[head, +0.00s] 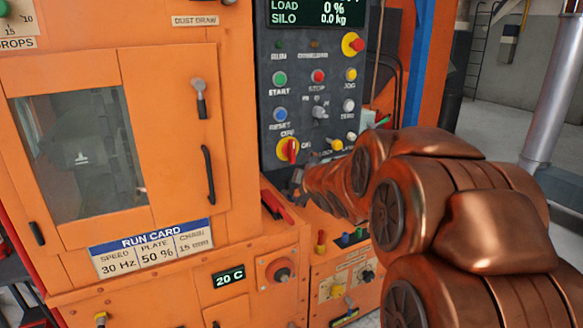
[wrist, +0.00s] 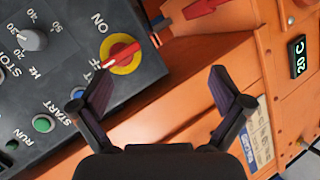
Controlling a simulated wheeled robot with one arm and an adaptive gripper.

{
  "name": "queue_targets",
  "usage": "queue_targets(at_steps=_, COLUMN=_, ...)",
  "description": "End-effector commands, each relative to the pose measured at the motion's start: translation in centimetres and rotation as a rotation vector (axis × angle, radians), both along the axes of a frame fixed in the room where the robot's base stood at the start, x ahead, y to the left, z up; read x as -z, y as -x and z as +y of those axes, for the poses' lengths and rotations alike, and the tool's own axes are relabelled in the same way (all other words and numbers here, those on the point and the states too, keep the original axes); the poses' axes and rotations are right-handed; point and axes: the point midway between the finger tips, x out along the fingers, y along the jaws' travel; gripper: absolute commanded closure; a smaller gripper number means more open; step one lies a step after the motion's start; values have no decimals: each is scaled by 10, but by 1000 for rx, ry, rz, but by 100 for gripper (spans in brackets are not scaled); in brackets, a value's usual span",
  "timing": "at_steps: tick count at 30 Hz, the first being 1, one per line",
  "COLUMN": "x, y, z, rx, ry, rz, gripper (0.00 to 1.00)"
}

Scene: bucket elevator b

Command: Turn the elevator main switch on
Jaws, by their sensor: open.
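The main switch (head: 289,149) is a red handle on a round yellow plate, low on the dark control panel. Its handle stands about upright in the head view, with the OFF label above it and ON to its right. In the wrist view the main switch (wrist: 122,53) lies ahead of my gripper (wrist: 160,84), toward the left finger. The ON label shows above it. My jaws are spread, with nothing between them, and look apart from the switch. In the head view my gripper (head: 297,184) is small and partly hidden by my arm, just below the switch.
The panel (head: 264,105) carries several buttons and knobs, including a blue reset button (head: 280,114) and a green start button (head: 280,78). A yellow-ringed red button (head: 353,43) is at the panel's upper right.

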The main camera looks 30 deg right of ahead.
Motion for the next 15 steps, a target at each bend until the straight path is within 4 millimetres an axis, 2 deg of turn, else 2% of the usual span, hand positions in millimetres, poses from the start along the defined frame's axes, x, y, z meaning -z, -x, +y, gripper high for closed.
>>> queue_targets(at_steps=1, x=7, y=-9, z=-12, rx=-36, ry=57, rz=-41, gripper=0)
queue_targets(at_steps=6, x=-8, y=-34, z=-30, rx=-184, ry=262, rz=-183, gripper=0)
queue_targets(at_steps=15, x=-19, y=-44, z=-37, rx=-319, ry=445, rz=-311, gripper=0)
